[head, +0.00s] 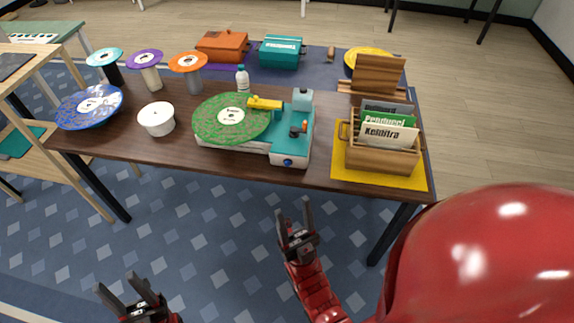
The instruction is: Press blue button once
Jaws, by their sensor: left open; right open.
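A teal and white record player (290,143) stands near the front edge of the dark table, with a green record (215,125) on it and a yellow arm (264,103). A small round blue button (288,162) is on its front face, at the right. My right gripper (294,215) is open and empty, below and in front of the table edge, apart from the button. My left gripper (128,290) is open and empty, low at the left over the floor, far from the record player.
The table (110,147) also holds a white bowl (157,119), a blue record (88,107), several discs on stands, a bottle (242,79), and a wooden crate (380,158) of sleeves on a yellow mat (350,180). The floor before the table is clear.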

